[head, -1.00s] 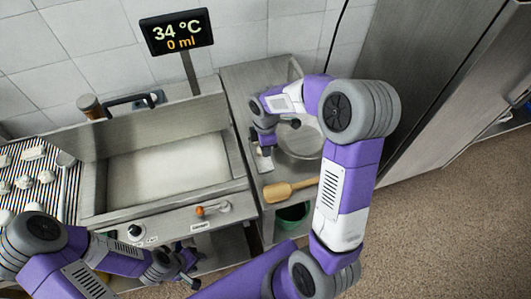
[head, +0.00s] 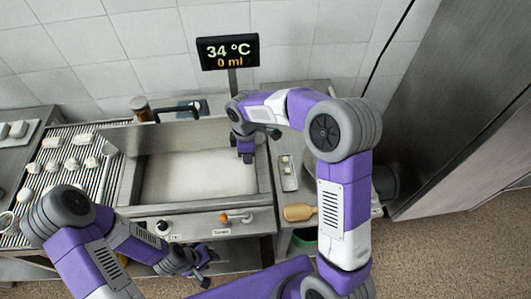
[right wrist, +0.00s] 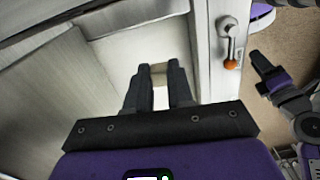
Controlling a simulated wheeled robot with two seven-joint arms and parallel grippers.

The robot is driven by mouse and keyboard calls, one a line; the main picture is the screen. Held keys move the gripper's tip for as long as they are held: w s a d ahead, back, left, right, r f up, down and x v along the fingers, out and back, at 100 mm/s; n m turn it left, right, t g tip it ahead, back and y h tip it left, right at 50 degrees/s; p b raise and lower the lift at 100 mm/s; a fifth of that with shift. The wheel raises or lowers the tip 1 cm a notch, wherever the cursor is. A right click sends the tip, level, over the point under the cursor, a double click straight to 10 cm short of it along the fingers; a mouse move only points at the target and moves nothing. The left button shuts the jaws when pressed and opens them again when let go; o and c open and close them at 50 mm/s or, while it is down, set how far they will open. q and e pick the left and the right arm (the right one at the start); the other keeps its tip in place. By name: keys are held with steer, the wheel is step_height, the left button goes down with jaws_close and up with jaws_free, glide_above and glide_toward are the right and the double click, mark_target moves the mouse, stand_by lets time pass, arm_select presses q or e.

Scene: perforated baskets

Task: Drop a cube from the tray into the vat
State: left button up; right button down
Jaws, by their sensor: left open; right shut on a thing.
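My right gripper (head: 246,155) is above the right part of the vat (head: 205,226), a steel basin with a pale white interior. In the right wrist view my right gripper (right wrist: 159,76) is shut on a small beige cube (right wrist: 159,70), and the vat's pale interior (right wrist: 115,58) lies below it. The narrow metal tray (head: 290,184) stands on the counter right of the vat, with small pale cubes in it. My left gripper (head: 203,268) is open and empty, low in front of the vat's front panel.
A display (head: 228,52) reading 34 °C and 0 ml stands behind the vat. A wooden-handled utensil (head: 299,212) lies near the tray. A striped rack (head: 45,185) with several pale lumps is at left. An orange-handled lever (head: 238,218) is on the front panel.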

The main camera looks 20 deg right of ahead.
steer(key=w+a+f+p, duration=0.1)
steer(key=w+a, duration=0.3)
steer(key=a, duration=0.5)
steer(key=w+a+f+p, duration=0.2)
steer(key=w+a+f, duration=0.1)
steer(key=a, duration=0.6)
steer(key=shift+w+a, duration=0.35)
steer(key=shift+w, duration=0.15)
steer(key=c, duration=0.9)
jaws_free()
steer(key=shift+r, duration=0.1)
step_height(320, 180, up, 8)
steer(key=shift+f, duration=0.25)
